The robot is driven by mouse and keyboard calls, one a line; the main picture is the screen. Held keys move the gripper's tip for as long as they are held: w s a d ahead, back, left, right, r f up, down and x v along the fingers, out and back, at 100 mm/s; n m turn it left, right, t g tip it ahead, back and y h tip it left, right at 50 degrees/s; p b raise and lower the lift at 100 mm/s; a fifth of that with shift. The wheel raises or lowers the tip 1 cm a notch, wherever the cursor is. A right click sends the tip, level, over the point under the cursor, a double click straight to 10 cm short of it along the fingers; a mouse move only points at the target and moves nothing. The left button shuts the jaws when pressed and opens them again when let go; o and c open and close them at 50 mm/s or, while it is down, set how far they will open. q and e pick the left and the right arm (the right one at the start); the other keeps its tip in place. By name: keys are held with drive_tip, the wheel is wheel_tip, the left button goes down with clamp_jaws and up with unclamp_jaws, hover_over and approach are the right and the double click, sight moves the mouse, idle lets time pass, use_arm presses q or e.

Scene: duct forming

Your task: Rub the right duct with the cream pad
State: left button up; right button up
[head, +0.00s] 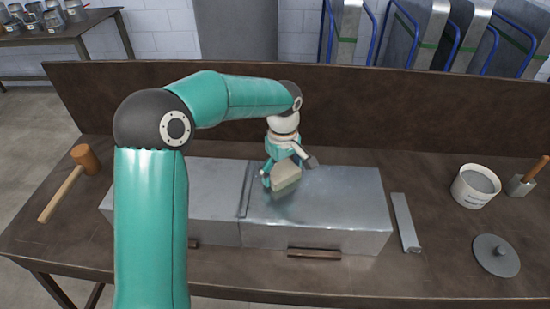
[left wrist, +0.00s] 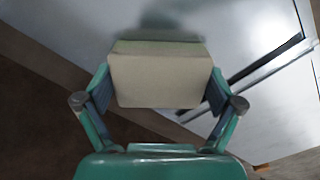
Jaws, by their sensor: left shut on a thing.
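The right duct (head: 335,205) is a shiny metal box lying on the brown workbench, joined to the left duct (head: 200,190) at a raised seam. My left gripper (head: 278,172) is over the left part of the right duct's top, near the seam. It is shut on the cream pad (head: 285,176), a pale block that also shows between the fingers in the left wrist view (left wrist: 160,80). The pad is at or just above the metal; I cannot tell if it touches. My left arm hides part of the left duct. My right gripper is not in view.
A mallet (head: 72,180) lies at the left. A metal strip (head: 405,222), a round lid (head: 496,255), a white tub (head: 475,186) and a brush (head: 528,178) are at the right. A raised back board (head: 400,120) runs along the bench. Wooden strips (head: 314,253) sit at the ducts' front.

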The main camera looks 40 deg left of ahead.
use_arm(q)
drive_tip(key=shift+s+a+r+p, duration=0.2)
drive_tip(key=shift+a+r+p, duration=0.1)
wheel_tip(320, 180, up, 2)
drive_tip(key=shift+r+p, duration=0.15)
drive_tip(key=shift+p, duration=0.45)
drive_tip(key=shift+r+p, duration=1.9)
drive_tip(key=shift+r, duration=0.75)
drive_tip(key=shift+f, duration=0.1)
